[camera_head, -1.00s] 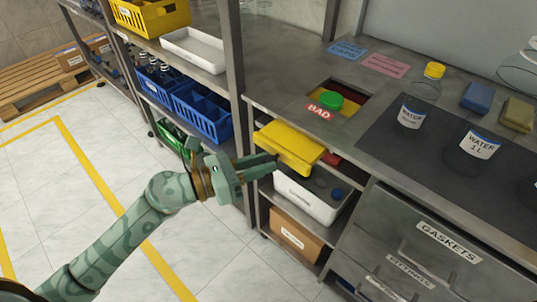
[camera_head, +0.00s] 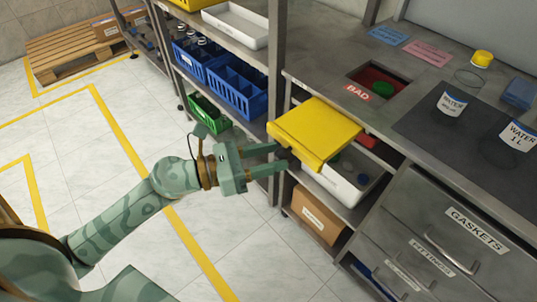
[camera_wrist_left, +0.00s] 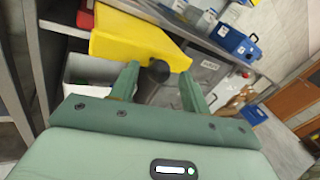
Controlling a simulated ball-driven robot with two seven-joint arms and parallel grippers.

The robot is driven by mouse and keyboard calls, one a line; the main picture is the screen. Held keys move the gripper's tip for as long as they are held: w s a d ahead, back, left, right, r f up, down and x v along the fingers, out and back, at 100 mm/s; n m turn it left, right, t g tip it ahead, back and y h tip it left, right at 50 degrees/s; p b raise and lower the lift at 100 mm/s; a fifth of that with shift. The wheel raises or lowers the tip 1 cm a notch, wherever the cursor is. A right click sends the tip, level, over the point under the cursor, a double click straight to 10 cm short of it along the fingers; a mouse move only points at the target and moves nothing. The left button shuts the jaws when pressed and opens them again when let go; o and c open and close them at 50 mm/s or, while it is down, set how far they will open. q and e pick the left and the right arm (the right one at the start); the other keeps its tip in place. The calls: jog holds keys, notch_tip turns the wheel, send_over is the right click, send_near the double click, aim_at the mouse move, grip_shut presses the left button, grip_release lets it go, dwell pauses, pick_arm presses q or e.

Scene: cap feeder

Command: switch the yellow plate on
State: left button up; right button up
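The yellow plate (camera_head: 315,130) sits at the front edge of the counter, tilted, above the white bin below it. In the left wrist view the yellow plate (camera_wrist_left: 125,38) fills the upper middle, with a dark round knob (camera_wrist_left: 157,71) in front of its near edge. My left gripper (camera_head: 284,156) is at the plate's near left edge, its two fingers apart. In the left wrist view the fingers (camera_wrist_left: 160,78) stand on either side of the knob; I cannot tell whether they touch it. My right gripper is not in view.
A recess marked BAD (camera_head: 357,92) holds a green cap (camera_head: 383,89). The white bin (camera_head: 345,185) holds dark caps. A cardboard box (camera_head: 318,214) stands on the lower shelf. Blue crates (camera_head: 237,90) are on the left shelf. Drawers (camera_head: 440,235) are at right; the floor at left is open.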

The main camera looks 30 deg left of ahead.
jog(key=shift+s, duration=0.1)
pick_arm(q)
jog(key=shift+s+a, duration=0.2)
jog(key=p+v, duration=0.1)
jog(key=v, duration=1.4)
jog(key=shift+s+a, duration=0.25)
jog(key=shift+s, duration=0.1)
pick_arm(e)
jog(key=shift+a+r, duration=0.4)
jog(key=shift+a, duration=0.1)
